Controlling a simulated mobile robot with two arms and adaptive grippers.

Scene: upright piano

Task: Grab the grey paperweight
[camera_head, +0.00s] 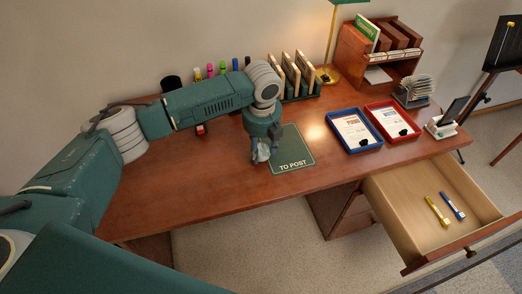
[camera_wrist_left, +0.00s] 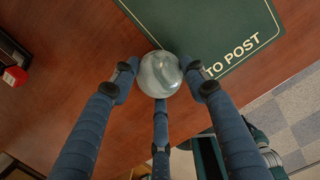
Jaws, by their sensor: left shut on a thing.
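The grey paperweight (camera_wrist_left: 159,74) is a round, glassy, marbled ball in the left wrist view. My left gripper (camera_wrist_left: 160,85) is shut on it, with its dark blue fingers around the ball. In the head view the left gripper (camera_head: 261,148) points down at the left edge of the green "TO POST" mat (camera_head: 293,158), and the paperweight (camera_head: 261,156) shows only partly between the fingers. I cannot tell whether the ball touches the desk. My right gripper is not in view.
On the desk (camera_head: 190,180), a blue tray (camera_head: 354,131) and a red tray (camera_head: 392,121) stand right of the mat. A card rack (camera_head: 299,82) and lamp (camera_head: 328,73) stand behind. An open drawer (camera_head: 400,214) holds two markers. The desk's front left is clear.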

